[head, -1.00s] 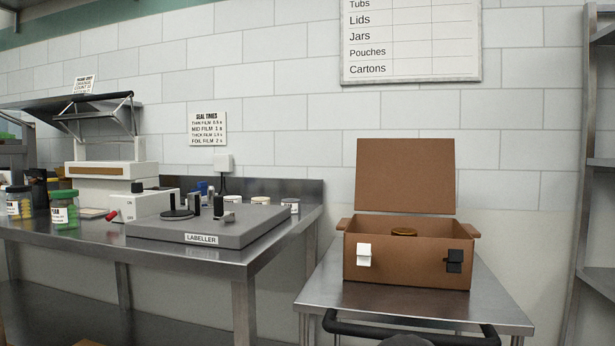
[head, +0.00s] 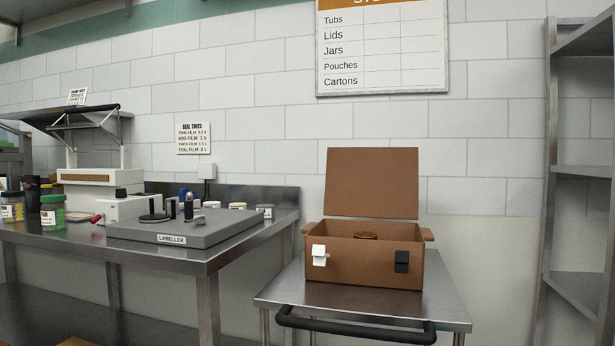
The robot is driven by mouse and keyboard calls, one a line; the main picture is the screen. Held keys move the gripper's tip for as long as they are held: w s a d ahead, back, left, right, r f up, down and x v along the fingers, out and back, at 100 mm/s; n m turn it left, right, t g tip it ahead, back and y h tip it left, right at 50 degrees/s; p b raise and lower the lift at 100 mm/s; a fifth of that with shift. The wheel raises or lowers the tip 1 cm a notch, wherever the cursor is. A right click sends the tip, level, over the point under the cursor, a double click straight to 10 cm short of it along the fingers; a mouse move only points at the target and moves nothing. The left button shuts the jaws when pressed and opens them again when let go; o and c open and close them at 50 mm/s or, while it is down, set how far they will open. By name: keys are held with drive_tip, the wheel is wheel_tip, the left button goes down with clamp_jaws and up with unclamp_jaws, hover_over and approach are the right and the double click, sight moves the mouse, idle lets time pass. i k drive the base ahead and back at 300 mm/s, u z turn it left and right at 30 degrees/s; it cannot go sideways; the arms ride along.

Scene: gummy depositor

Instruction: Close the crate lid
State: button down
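A brown crate (head: 345,264) stands on a steel cart in the head view, right of centre. Its lid (head: 372,183) stands open, raised upright at the crate's back edge. A white latch (head: 319,255) is at the front left and a black latch (head: 402,261) at the front right. The top of a round brown thing (head: 366,235) shows inside the crate; the rest of it is hidden by the front wall. My gripper is not in view.
The cart (head: 285,292) has a black handle (head: 355,325) along its front. A steel table with a grey labeller (head: 190,227) and several jars stands at left. A steel shelf rack (head: 550,200) stands at right. A wall chart (head: 383,50) hangs above.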

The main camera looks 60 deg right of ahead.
sight(373, 183)
drive_tip(key=u, duration=1.25)
drive_tip(key=k, duration=2.4)
drive_tip(key=z, duration=2.2)
